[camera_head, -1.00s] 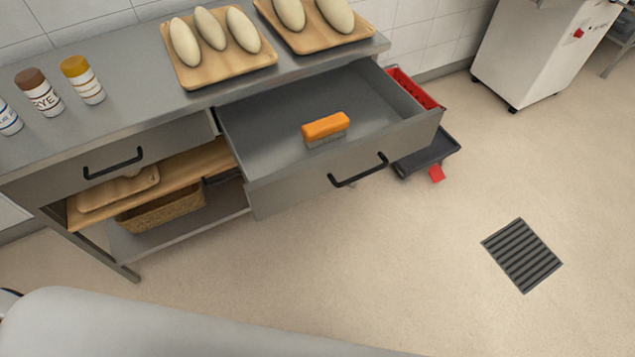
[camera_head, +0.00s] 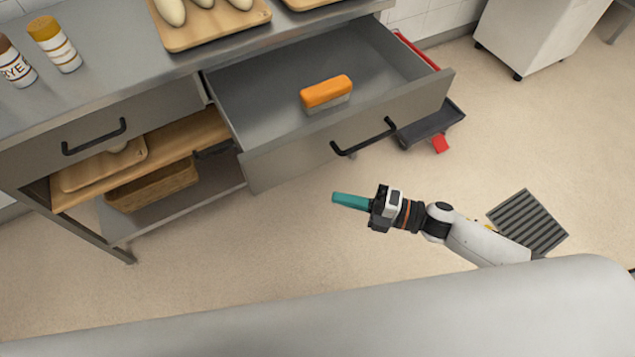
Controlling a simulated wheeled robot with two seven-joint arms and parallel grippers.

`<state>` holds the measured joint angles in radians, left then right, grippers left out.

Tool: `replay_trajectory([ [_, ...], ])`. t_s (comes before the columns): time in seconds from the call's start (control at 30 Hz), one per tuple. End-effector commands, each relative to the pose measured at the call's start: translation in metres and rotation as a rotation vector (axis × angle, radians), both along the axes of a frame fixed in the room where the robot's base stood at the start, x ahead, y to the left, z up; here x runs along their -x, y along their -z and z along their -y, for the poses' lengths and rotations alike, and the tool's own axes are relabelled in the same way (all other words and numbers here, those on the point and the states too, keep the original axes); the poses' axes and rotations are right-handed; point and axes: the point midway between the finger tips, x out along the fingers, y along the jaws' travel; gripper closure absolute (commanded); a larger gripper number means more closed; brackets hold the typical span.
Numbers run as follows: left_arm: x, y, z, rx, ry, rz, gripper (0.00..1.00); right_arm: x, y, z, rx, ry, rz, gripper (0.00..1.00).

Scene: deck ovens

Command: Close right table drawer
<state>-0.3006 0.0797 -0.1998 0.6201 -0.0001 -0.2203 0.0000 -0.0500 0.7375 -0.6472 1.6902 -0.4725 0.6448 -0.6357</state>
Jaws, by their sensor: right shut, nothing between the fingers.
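The right table drawer (camera_head: 290,158) is pulled out from under the grey table, with its inside exposed. Its black handle (camera_head: 364,138) runs along the front panel. An orange brush with a grey lower part (camera_head: 326,93) lies in the drawer. My right gripper (camera_head: 351,201) has teal fingers, shut and empty. It is in front of the drawer, apart from it, below the handle in the picture, and points left. My left gripper is not in view.
The left drawer (camera_head: 90,125) is shut. A wooden board (camera_head: 210,25) with dough and bottles (camera_head: 53,44) stand on the tabletop. A dark pedal-like tray (camera_head: 430,124) is on the floor right of the drawer. A floor grate (camera_head: 528,221) lies at right; the floor in front is clear.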

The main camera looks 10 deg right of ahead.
Motion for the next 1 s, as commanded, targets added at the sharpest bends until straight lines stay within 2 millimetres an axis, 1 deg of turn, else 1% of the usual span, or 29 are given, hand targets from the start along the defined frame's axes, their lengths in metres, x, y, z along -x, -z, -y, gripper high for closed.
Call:
replay_trajectory([
  [0.07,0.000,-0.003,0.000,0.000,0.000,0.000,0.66,-0.007,-0.003,-0.012,-0.004,0.001,0.001,1.00],
  [0.3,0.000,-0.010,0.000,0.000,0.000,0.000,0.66,-0.029,-0.003,-0.059,-0.005,0.004,-0.002,1.00],
  [0.43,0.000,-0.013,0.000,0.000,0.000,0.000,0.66,-0.040,-0.002,-0.083,-0.004,0.005,-0.002,1.00],
  [0.5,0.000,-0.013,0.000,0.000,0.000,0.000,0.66,-0.053,-0.001,-0.085,-0.001,0.007,-0.003,1.00],
  [0.6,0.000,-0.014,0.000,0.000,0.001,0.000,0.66,-0.065,-0.001,-0.090,-0.003,0.006,-0.003,1.00],
  [0.7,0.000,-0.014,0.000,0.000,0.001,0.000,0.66,-0.072,-0.001,-0.093,-0.003,0.005,-0.004,1.00],
  [0.8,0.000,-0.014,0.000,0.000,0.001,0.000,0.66,-0.076,0.000,-0.094,-0.003,0.005,-0.005,1.00],
  [1.0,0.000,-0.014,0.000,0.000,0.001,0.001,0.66,-0.076,0.000,-0.094,-0.003,0.005,-0.006,1.00],
])
